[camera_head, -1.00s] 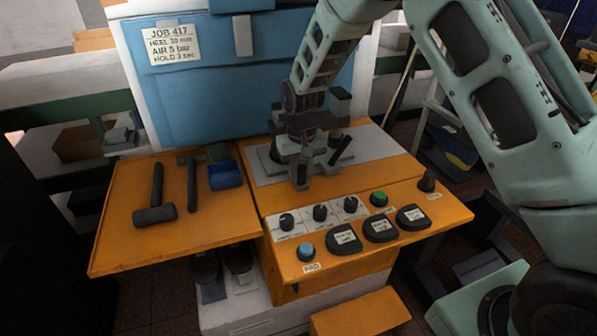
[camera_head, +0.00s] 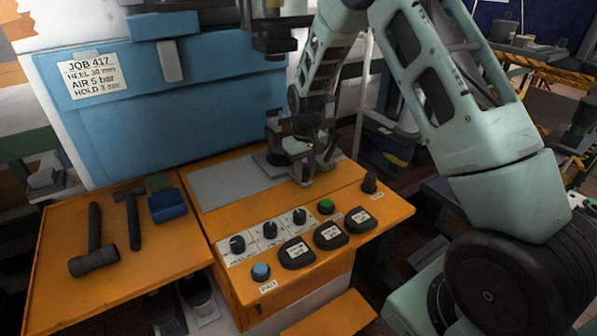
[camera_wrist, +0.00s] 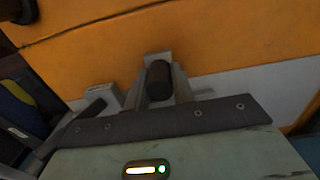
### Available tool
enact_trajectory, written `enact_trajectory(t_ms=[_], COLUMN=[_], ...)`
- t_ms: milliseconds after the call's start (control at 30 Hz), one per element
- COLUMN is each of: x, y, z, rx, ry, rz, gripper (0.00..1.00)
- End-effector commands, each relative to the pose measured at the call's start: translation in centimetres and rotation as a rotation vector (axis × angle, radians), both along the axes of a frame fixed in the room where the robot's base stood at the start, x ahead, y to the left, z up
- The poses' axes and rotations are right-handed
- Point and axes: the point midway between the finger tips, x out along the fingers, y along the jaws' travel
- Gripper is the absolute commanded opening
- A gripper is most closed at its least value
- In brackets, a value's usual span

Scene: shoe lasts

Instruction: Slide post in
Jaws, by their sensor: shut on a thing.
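The post (camera_head: 275,155) stands on a dark grey base at the right part of the pale grey bed plate (camera_head: 225,184) on the orange bench. My gripper (camera_head: 303,170) is at its right side, low over the bench, and partly hides it. In the wrist view a dark rounded cylinder (camera_wrist: 158,82) sits between the jaws, above my screwed palm bar. I take it as part of the post. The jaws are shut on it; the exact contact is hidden.
The front panel has several knobs (camera_head: 270,230), a green button (camera_head: 326,206), a blue button (camera_head: 261,271) and dark pads (camera_head: 332,236). A dark machine head (camera_head: 273,30) hangs above. The bed plate's left part is bare.

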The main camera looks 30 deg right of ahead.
Motion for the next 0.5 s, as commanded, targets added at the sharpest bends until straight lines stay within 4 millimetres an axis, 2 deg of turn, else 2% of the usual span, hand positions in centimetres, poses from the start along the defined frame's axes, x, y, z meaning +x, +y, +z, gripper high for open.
enact_trajectory(t_ms=[33, 233, 267, 333, 500], x=[0.14, 0.16, 0.16, 0.16, 0.11], y=[-0.54, -0.70, -0.72, -0.74, -0.52], z=[0.16, 0.18, 0.18, 0.18, 0.12], rx=[-0.006, -0.008, -0.008, -0.008, -0.006], ry=[-0.005, -0.007, -0.007, -0.007, -0.005], rz=[-0.005, -0.007, -0.008, -0.008, -0.006], gripper=[0.00, 0.00, 0.27, 0.46, 0.46])
